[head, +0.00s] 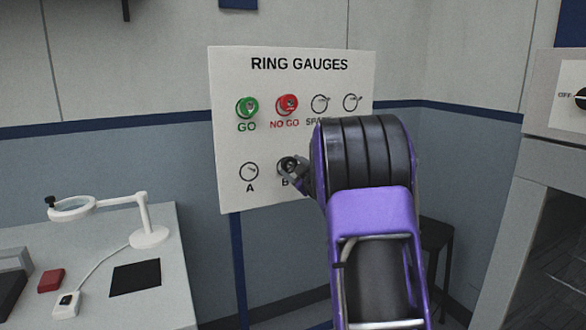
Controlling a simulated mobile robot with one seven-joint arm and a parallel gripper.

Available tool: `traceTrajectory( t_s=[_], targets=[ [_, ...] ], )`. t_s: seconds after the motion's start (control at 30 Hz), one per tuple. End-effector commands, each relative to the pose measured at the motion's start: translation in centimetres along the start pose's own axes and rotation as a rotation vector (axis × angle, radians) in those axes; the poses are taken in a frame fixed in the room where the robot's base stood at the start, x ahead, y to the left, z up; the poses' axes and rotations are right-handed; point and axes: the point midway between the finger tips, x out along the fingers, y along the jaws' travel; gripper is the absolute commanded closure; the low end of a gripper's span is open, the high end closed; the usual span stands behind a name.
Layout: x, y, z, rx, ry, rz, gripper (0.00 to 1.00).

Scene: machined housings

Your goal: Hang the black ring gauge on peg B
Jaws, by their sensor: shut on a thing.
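The white RING GAUGES board (225,135) stands upright ahead of me. The black ring gauge (284,163) is a small dark ring at the peg B position, just above the letter B. My gripper (291,169) is shut on it, reaching in from the right. Peg B is mostly hidden behind the ring and the fingers. I cannot tell whether the ring is around the peg or only in front of it. Peg A (250,171), to the left, is bare inside its drawn circle.
A green ring (247,107) hangs at GO and a red ring (287,104) at NO GO, above. Two bare pegs are at upper right. My arm hides the board's lower right. A bench (178,270) with a magnifier lamp (148,232) stands at left, a machine at right.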

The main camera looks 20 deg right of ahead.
Motion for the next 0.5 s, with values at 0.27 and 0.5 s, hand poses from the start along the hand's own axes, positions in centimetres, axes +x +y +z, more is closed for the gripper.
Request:
traceTrajectory(
  t_s=[0.27,0.5],
  targets=[
    [-0.01,0.05,-0.05,0.000,0.001,0.001,0.19],
    [-0.01,0.03,-0.02,0.000,0.000,0.000,0.04]
  ],
)
